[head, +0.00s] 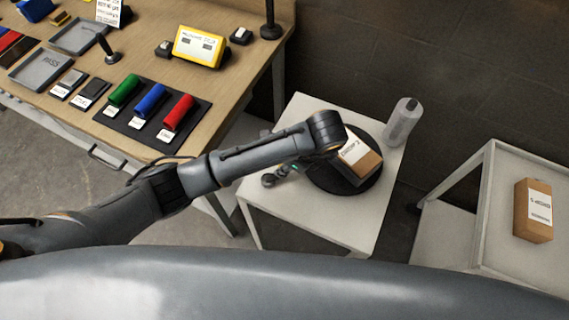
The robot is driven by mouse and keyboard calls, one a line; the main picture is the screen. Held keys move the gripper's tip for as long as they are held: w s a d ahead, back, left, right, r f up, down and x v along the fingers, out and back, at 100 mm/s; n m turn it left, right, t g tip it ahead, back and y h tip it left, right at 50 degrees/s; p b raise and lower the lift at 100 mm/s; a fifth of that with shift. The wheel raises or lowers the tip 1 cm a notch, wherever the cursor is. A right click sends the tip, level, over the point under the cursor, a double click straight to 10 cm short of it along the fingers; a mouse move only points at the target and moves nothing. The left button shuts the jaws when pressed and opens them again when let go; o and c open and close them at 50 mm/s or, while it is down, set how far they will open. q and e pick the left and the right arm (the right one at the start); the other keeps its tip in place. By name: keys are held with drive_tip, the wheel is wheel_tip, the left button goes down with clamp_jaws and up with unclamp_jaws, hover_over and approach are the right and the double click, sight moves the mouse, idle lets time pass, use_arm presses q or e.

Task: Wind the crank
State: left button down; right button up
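A black round turntable (368,188) lies on a small white table (300,218), with a labelled cardboard box (366,164) on it. A small dark knob-like part (268,181) shows at the turntable's left, beside a grey piece with a green light. I cannot tell if these belong to the crank or to my gripper. My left arm comes in from the left, and its wrist bends down over the turntable's left side. The wrist hides most of what is below it, so the fingers cannot be made out. My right gripper is not in view.
A grey bottle (402,122) stands at the white table's back right corner. Another cardboard box (533,210) stands on a pale table at the right. The wooden bench (150,65) holds green, blue and red rolls, trays and a yellow device (199,47).

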use_arm(q)
drive_tip(key=shift+w+a+r+n+g+p, duration=0.15)
drive_tip(key=shift+w+n+g+p, duration=0.4)
drive_tip(key=shift+n, duration=0.85)
drive_tip(key=shift+w, duration=0.1)
drive_tip(key=c, duration=1.2)
unclamp_jaws()
drive_tip(key=shift+v, duration=0.85)
drive_tip(key=v, duration=1)
